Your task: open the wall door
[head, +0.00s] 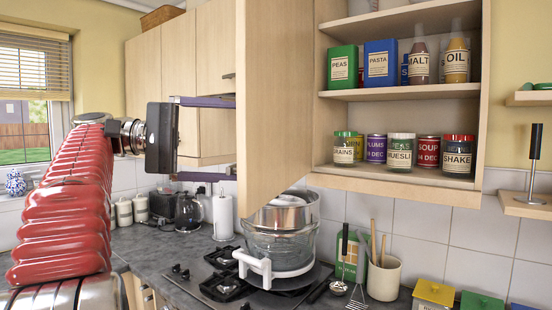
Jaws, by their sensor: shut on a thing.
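The wall door (280,95) is a pale wood panel. It stands swung open, out from the wall cabinet (485,100), and the shelves inside show. My gripper (222,138) is at the left of the door, on its outer side. Its two fingers, one above the other, reach right and their tips go out of sight behind the door's edge. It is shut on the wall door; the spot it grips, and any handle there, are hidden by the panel.
The cabinet holds boxes, bottles, jars and tins on its shelves. More closed wall cabinets (215,45) lie behind my gripper. A small shelf (527,205) is at the right.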

